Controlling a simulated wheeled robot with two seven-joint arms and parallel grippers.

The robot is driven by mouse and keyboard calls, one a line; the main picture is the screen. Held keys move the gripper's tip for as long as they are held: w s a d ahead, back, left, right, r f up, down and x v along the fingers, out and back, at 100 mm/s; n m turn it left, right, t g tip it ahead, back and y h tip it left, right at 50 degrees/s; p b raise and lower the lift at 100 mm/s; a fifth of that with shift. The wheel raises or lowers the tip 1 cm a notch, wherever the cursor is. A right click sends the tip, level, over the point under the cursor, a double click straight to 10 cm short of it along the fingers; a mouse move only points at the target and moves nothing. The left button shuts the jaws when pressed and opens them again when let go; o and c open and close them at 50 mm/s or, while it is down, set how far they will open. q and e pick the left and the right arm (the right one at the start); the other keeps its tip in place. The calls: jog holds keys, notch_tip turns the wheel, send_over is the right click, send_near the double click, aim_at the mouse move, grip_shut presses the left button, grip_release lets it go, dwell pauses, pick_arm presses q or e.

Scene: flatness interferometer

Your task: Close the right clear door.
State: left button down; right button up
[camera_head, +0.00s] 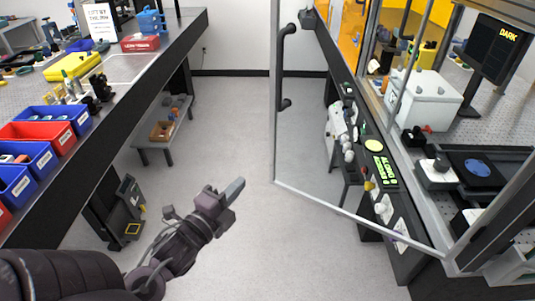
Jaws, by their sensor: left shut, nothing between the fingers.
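The clear door (310,120) stands open in the head view, swung out into the aisle from the bench enclosure on the right. It has a thin grey metal frame and a see-through panel. A black bar handle (284,68) is fixed upright near its free left edge. The door's bottom rail slopes down to the right, toward the enclosure's near corner post. My left gripper (236,188) is shut and empty. It shows below and left of the door's lower free corner, apart from the handle. My right gripper is not in view.
The right bench holds a control panel with knobs and a lit green display (384,170), a white box (425,97) and a dark monitor (490,50). The left bench carries red and blue bins (60,112). The grey floor (235,115) between the benches is clear.

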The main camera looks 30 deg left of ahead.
aim_at(272, 150)
pick_arm(q)
jog(key=w+p, duration=0.2)
jog(key=w, duration=0.9)
jog(key=shift+w+a+r, duration=0.1)
jog(key=shift+w, duration=0.75)
